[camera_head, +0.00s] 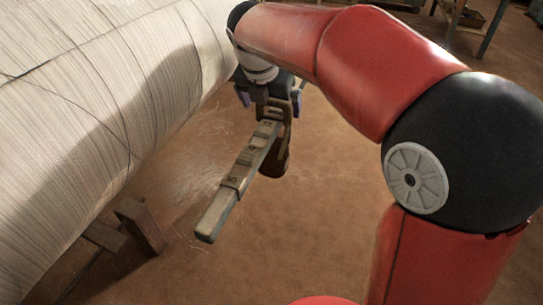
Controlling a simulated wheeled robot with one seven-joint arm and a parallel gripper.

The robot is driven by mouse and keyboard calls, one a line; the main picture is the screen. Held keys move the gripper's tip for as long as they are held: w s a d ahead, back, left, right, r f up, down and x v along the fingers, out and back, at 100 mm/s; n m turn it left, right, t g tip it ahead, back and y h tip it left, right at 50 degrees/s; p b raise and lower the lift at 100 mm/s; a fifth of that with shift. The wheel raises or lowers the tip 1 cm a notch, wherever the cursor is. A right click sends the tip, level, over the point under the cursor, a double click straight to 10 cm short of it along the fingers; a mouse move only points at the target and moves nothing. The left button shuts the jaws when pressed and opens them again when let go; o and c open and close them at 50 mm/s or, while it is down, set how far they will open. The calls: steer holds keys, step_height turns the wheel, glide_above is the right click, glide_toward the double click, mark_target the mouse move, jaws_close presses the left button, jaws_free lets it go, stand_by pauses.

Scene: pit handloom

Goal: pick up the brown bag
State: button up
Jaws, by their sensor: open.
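I cannot make out a brown bag with certainty. A small dark brown shape (277,160) shows just below my gripper, partly hidden behind a long grey wooden bar; it may be the bag, but too little shows to tell. My gripper (269,100) is open and points down, over the far end of the bar. Its two fingers stand apart on either side of that end. Whether they touch anything is unclear.
The worn grey bar (215,212), with dark markings, slants toward the lower left. A large roll of pale striped cloth or thread (90,110) fills the left. A wooden block (140,225) stands under it. The brown floor (320,220) is clear in the middle.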

mark_target(274, 114)
steer(key=x, duration=0.2)
steer(key=b+x, duration=0.1)
steer(key=x, duration=0.2)
steer(key=shift+w+d, duration=0.2)
steer(key=shift+w, duration=0.25)
steer(key=c, duration=1.6)
steer(key=shift+r, duration=0.15)
steer(key=shift+c, duration=0.7)
